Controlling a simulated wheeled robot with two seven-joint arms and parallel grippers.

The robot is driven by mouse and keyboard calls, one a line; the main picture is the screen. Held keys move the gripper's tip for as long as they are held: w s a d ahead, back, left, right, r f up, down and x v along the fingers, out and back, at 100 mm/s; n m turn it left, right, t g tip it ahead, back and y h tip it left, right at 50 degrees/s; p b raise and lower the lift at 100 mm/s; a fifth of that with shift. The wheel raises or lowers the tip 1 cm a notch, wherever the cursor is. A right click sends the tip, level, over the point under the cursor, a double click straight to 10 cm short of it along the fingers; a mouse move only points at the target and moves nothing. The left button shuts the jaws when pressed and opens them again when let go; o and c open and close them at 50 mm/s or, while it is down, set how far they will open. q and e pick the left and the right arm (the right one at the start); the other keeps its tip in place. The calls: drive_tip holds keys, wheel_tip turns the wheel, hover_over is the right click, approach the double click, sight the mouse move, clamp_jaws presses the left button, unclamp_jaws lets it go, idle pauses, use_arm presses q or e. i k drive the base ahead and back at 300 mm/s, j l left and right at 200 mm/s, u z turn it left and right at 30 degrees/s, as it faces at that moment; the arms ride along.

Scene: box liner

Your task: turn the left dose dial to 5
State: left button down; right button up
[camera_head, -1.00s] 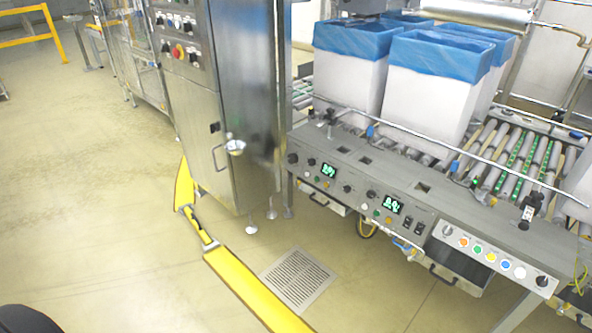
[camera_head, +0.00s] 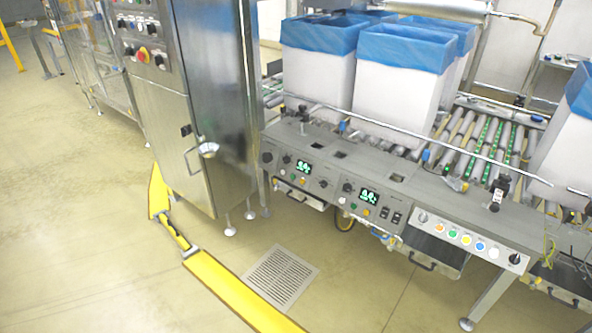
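The control panel (camera_head: 330,192) runs along the front of the roller conveyor, in the right half of the view. Its left section has a green lit display (camera_head: 304,167) with black knobs beside it, among them a knob (camera_head: 267,157) at the far left and another knob (camera_head: 287,160). A second green display (camera_head: 369,195) sits farther right, with a black knob (camera_head: 348,187) beside it. The digits and dial marks are too small to read, and I cannot tell which knob is the left dose dial. Neither of my grippers is in view.
White boxes with blue liners (camera_head: 400,90) stand on the rollers (camera_head: 490,150) behind the panel. A steel cabinet (camera_head: 215,100) stands left of the panel. A yellow floor barrier (camera_head: 235,295) and a floor grate (camera_head: 282,278) lie before it. Open floor is at left.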

sight(286, 159)
drive_tip(key=i+j+z, duration=0.3)
drive_tip(key=i, duration=0.2)
drive_tip(key=i+j+z, duration=0.3)
drive_tip(key=i+j, duration=0.15)
